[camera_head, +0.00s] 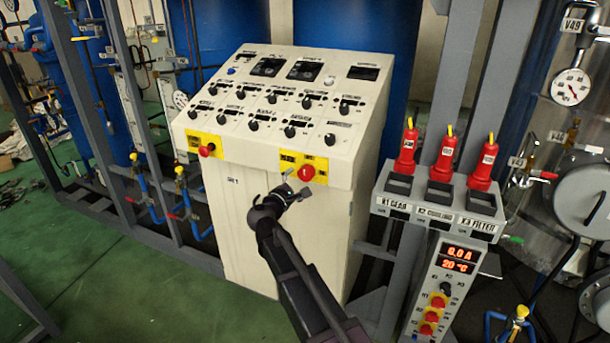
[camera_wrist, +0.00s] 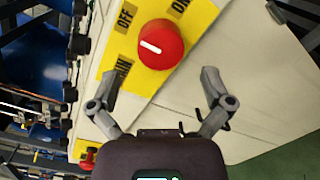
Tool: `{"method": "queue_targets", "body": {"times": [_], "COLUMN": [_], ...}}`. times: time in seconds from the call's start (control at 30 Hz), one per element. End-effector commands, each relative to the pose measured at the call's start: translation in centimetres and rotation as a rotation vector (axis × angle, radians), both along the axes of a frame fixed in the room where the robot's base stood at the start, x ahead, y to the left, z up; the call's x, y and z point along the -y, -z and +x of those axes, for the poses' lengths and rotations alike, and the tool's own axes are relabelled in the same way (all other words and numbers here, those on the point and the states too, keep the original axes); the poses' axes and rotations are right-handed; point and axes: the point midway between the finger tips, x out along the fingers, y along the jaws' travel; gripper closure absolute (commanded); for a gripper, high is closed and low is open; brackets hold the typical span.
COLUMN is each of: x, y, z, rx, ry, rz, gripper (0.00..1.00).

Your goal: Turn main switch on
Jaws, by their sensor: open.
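The main switch is a red round knob (camera_head: 306,173) on a yellow plate at the lower right of the white control console's sloped front. In the wrist view the red knob (camera_wrist: 160,45) is large, with a white bar mark on it. The yellow plate (camera_wrist: 148,82) carries black lettering, with OFF and ON legible near the knob. My gripper (camera_head: 293,183) is just in front of and below the knob. In the wrist view its two fingers (camera_wrist: 162,82) are spread apart and empty, with the knob ahead of the gap. I cannot tell whether the fingers touch the console.
A second red knob (camera_head: 207,150) on a yellow plate sits at the console's left. The white console (camera_head: 262,225) has several black knobs above. A grey stand (camera_head: 440,205) with red-capped holders is close on the right. Green floor (camera_head: 120,285) is open at left.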

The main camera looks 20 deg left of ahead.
Motion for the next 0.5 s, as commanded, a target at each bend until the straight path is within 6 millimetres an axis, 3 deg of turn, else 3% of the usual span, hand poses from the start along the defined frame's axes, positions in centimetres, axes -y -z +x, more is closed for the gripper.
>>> {"method": "queue_targets", "body": {"times": [0.2, 0.5], "x": [0.5, 1.0], "y": [0.0, 0.0], "z": [3.1, 4.8], "rx": [0.001, 0.000], "ry": [0.001, 0.000], "rz": [0.000, 0.000], "gripper": [0.00, 0.00]}}
